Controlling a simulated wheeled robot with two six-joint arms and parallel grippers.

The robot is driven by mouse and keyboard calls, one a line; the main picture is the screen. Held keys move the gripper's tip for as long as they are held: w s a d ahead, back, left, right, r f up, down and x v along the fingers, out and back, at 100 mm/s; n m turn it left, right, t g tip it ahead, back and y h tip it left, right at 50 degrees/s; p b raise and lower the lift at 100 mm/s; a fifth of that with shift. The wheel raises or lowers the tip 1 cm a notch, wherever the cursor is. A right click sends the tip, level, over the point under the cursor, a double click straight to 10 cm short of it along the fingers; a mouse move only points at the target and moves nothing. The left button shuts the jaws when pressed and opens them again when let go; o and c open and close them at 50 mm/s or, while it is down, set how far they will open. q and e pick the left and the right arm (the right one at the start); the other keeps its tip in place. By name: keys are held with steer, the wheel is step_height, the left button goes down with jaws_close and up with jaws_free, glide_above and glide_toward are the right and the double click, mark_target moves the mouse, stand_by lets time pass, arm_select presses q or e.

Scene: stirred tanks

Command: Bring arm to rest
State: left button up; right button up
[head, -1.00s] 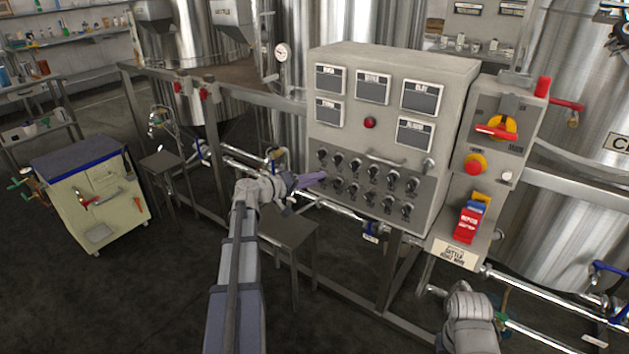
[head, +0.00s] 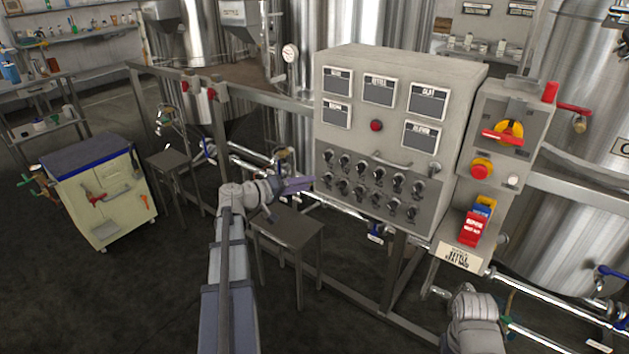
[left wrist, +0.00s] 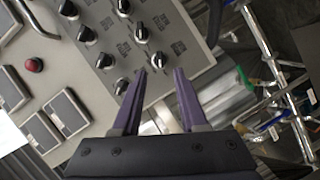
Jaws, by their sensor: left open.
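My left arm reaches up from the bottom of the head view, and its gripper (head: 298,187) is just left of the control panel's knob rows. In the left wrist view the two purple fingers (left wrist: 160,88) are apart with nothing between them. The fingers point toward the black knobs (left wrist: 122,32) of the panel. I cannot tell from these frames whether a fingertip touches the panel. Part of my right arm shows at the bottom right of the head view; its gripper is out of the picture.
The grey control panel (head: 390,140) stands ahead, with a switch box (head: 515,125) at its right. A small grey table (head: 287,226) stands below my left gripper. A cream cart (head: 98,200) is at left. A metal rail frame and pipes run behind. Dark floor at lower left is open.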

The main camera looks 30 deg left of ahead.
arm_select(q)
steer(key=shift+v, duration=0.9)
steer(key=d+f+m+g+h, duration=0.1)
steer(key=d+f+g, duration=0.15)
steer(key=d, duration=0.45)
steer(key=d+f+m+g+h, duration=0.1)
steer(key=d+f+m+g, duration=0.15)
steer(key=d, duration=0.55)
steer(key=s+d+f+m+g+y, duration=0.2)
steer(key=s+d+f+m+g, duration=0.3)
steer(key=d, duration=0.7)
steer(key=s+d+f+m+g+y, duration=0.15)
steer(key=s+d+f+g, duration=0.25)
steer(key=s+d+f, duration=0.5)
steer(key=s+d+r+m+y, duration=0.1)
steer(key=s+d+y, duration=0.4)
steer(key=s+y, duration=0.1)
step_height(320, 180, up, 16)
steer(key=p, duration=1.5)
steer(key=shift+s+g+p, duration=0.2)
steer(key=shift+g+p, duration=0.1)
steer(key=shift+d+f, duration=0.1)
steer(key=shift+f, duration=0.05)
